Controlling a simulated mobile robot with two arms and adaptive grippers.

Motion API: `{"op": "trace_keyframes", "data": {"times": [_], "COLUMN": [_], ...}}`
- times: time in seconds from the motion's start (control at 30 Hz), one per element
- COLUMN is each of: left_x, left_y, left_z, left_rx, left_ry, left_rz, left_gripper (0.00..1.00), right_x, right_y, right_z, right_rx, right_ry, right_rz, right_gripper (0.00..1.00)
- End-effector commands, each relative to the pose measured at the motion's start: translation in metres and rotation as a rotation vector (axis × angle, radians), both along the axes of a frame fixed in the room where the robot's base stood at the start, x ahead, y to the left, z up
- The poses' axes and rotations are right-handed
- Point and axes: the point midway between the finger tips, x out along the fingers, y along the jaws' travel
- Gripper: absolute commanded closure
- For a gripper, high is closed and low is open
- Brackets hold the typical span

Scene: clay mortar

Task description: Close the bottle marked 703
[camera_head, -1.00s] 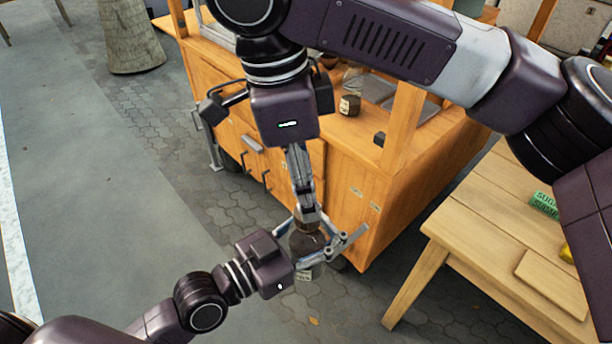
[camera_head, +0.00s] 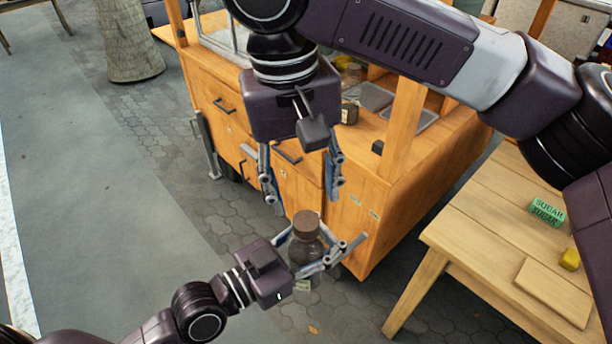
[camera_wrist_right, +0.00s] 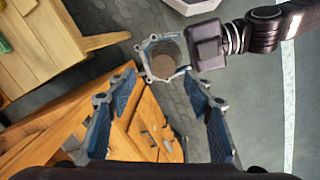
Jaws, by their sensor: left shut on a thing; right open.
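A dark glass bottle (camera_head: 304,252) stands upright in my left gripper (camera_head: 318,258), whose fingers are shut around its body. A brown cork (camera_head: 306,223) sits in the bottle's mouth. A pale label shows low on the bottle, but its number is too small to read. My right gripper (camera_head: 305,202) is open and empty just above the cork, its fingers pointing down, spread to either side. In the right wrist view the cork (camera_wrist_right: 163,66) shows as a round brown top, ringed by the left gripper's fingers, beyond the open right fingertips (camera_wrist_right: 160,102).
A wooden cart (camera_head: 345,215) with drawers stands close behind the bottle. A jar (camera_head: 349,113) sits on it. A wooden table (camera_head: 480,250) at the right holds a green sugar box (camera_head: 546,211) and a yellow thing (camera_head: 570,259). Paving at the left is clear.

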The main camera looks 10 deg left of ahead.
Motion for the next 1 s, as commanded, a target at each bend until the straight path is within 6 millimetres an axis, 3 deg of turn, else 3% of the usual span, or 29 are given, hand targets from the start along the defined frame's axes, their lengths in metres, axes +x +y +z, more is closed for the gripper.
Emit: {"op": "trace_keyframes", "data": {"times": [1.0], "left_x": [0.000], "left_y": [0.000], "left_z": [0.002], "left_rx": [-0.001], "left_ry": [-0.003], "left_rz": [0.000], "left_gripper": [1.00], "right_x": [0.001], "right_y": [-0.001], "right_z": [0.012], "right_rx": [0.004], "right_ry": [0.129], "right_rz": [1.827], "right_gripper": [0.53]}}
